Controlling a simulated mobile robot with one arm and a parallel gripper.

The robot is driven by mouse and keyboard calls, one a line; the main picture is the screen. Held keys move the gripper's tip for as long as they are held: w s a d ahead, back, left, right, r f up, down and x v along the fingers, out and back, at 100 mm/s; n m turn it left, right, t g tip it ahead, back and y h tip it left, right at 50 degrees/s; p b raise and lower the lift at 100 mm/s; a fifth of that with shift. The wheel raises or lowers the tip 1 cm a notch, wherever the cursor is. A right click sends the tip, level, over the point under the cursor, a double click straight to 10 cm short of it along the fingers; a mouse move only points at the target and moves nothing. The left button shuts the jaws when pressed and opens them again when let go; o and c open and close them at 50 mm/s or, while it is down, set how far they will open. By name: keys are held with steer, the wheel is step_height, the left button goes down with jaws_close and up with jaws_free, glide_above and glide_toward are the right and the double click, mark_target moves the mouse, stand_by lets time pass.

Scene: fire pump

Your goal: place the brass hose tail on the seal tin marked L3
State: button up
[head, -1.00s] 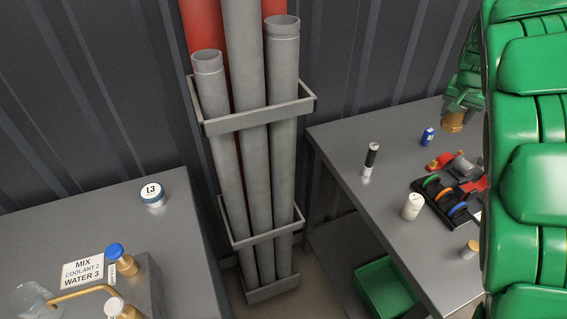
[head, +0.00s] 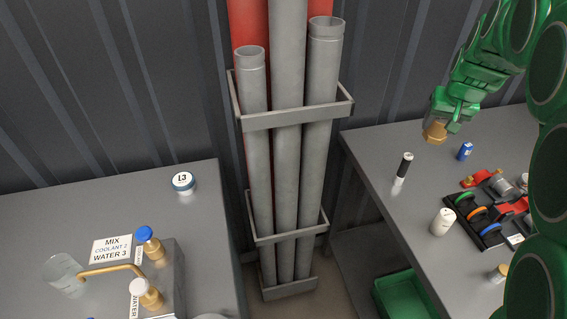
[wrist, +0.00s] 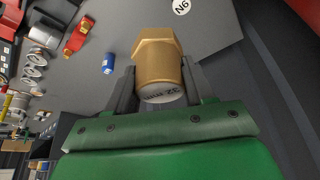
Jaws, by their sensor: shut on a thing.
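The brass hose tail (wrist: 158,60) has a hex end and a pale end face with dark print. My gripper (wrist: 154,88) is shut on it, one finger on each side. In the head view the hose tail (head: 434,131) hangs below my gripper (head: 440,117), above the back of the right bench. The seal tin marked L3 (head: 183,182) is a small round tin with a white lid and blue-grey side. It stands near the back right corner of the left bench, well to the left of my gripper, with nothing on its lid.
Grey pipes (head: 288,150) in a rack stand between the left bench (head: 205,225) and the right bench (head: 375,150). A mixing stand with taps (head: 165,270) and a glass beaker (head: 65,273) are on the left bench.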

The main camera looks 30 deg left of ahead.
steer(key=s+a+f+n+g+y, duration=0.15)
steer(key=s+a+n, duration=0.65)
steer(key=s+a, duration=1.05)
steer(key=s+a+n+g+y, duration=0.25)
steer(key=s+a+n, duration=0.55)
steer(key=s+a, duration=1.1)
steer(key=m+t+h, duration=0.1)
steer(key=m, duration=0.4)
glide_toward(179, 175)
steer(key=shift+w+a+f, duration=0.25)
steer(key=shift+a+f, duration=0.3)
steer(key=shift+a, duration=0.35)
steer(key=shift+f, duration=1.45)
steer(key=o, duration=1.3)
steer(key=shift+d+f, duration=0.1)
